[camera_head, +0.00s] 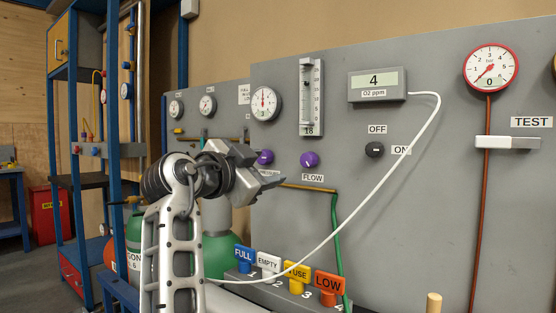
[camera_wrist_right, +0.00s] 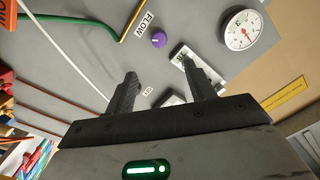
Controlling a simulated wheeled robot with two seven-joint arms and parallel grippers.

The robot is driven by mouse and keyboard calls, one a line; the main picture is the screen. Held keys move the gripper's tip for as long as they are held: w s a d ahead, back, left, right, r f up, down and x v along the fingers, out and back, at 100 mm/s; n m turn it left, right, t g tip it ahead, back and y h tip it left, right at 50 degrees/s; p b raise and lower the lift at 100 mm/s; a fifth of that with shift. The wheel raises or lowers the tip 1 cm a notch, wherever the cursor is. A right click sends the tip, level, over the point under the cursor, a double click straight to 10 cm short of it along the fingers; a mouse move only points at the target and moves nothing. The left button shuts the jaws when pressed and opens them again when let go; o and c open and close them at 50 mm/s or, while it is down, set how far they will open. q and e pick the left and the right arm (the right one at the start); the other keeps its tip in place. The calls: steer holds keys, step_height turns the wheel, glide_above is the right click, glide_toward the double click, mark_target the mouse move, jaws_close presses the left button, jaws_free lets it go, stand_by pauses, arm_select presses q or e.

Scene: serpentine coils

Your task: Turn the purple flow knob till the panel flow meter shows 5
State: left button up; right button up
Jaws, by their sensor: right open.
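The purple flow knob (camera_head: 309,160) sits on the grey panel above the FLOW label. It also shows in the right wrist view (camera_wrist_right: 159,40), beyond the fingertips. My left gripper is not in view.
Another purple knob (camera_head: 265,156) is close to my right gripper. A black OFF/ON knob (camera_head: 374,149) and an O2 display (camera_head: 376,85) reading 4 are to the right. A white hose (camera_head: 370,200) crosses the panel; a green hose (camera_head: 337,240) runs below. Coloured tags (camera_head: 298,272) stand lower.

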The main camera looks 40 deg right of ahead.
mark_target(307, 159)
steer(key=p+x, duration=0.1)
steer(key=x, duration=1.4)
steer(key=shift+s+d+r+p, duration=0.1)
steer(key=shift+d+p, duration=0.25)
steer(key=c, duration=1)
